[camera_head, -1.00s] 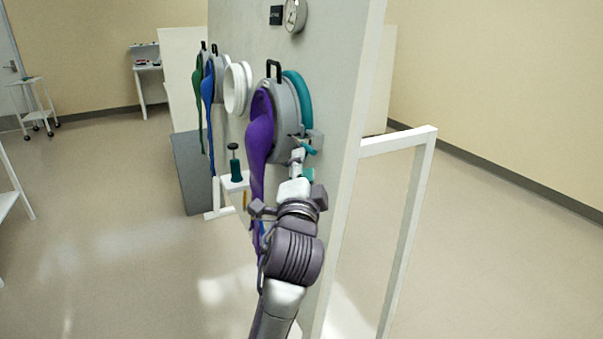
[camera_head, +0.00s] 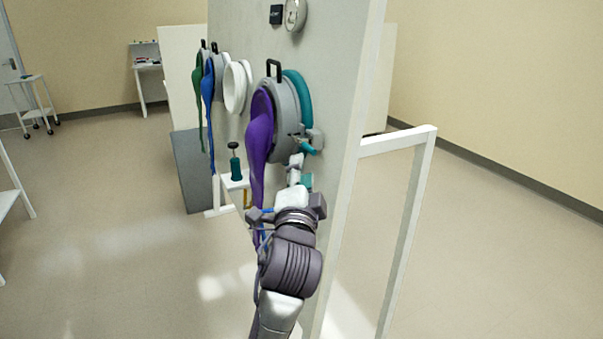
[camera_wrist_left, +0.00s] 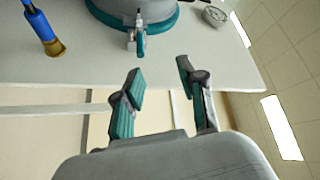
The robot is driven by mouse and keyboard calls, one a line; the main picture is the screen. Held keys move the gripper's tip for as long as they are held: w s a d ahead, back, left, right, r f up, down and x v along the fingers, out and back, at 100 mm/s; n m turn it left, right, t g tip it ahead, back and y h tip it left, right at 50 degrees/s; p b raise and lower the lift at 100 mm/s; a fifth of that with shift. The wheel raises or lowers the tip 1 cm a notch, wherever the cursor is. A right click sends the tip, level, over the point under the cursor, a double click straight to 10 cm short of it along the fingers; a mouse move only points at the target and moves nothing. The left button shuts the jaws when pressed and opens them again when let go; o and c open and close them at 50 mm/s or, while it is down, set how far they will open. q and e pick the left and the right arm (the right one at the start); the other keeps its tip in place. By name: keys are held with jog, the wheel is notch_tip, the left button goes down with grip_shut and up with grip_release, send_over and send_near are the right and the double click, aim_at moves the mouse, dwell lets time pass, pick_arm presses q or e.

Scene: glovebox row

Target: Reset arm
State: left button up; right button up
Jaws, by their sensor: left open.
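My left gripper (camera_head: 299,171) is in front of the white panel (camera_head: 338,100), just below the latch (camera_head: 311,141) of the nearest port. In the left wrist view the gripper (camera_wrist_left: 160,76) has its two teal-padded fingers spread with nothing between them. The latch (camera_wrist_left: 138,32) lies beyond the fingertips, apart from them. The nearest port is a grey round door (camera_head: 286,125) with a black handle, a teal ring (camera_head: 301,95) and a purple glove (camera_head: 259,140) hanging from it. My right gripper does not show.
Further along the panel are a white ring port (camera_head: 235,88), a blue glove (camera_head: 208,105) and a green glove (camera_head: 198,100). A dark green-handled tool (camera_head: 235,165) stands on a small white shelf. A white frame (camera_head: 410,220) stands at the right. Open floor lies left.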

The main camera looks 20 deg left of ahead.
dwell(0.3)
pick_arm(q)
jog(key=w+d+f+g+h, duration=0.2)
jog(key=f, duration=1.1)
jog(key=w+d+f+g+h, duration=0.1)
jog(key=w+f+g, duration=0.1)
jog(key=f, duration=1)
jog(key=s+f+n+g+h, duration=0.15)
jog(key=s+f, duration=0.45)
jog(key=f, duration=0.6)
jog(key=s+f+g, duration=0.3)
jog(key=s+f, duration=0.2)
jog(key=f, duration=0.6)
jog(key=s+f+n+g, duration=0.1)
jog(key=s+f+g, duration=0.35)
jog(key=f, duration=0.75)
jog(key=s+a+f+n+g, duration=0.1)
jog(key=s+f, duration=0.5)
jog(key=s, duration=0.7)
jog(key=s+a+f+n+g, duration=0.2)
jog(key=s+a+f, duration=0.3)
jog(key=s, duration=0.9)
jog(key=s+a+f+n+g, duration=0.2)
jog(key=s+f, duration=0.6)
jog(key=s, duration=0.6)
jog(key=shift+a+f+n, duration=0.3)
jog(key=shift+a+n, duration=0.15)
jog(key=shift+n, duration=0.1)
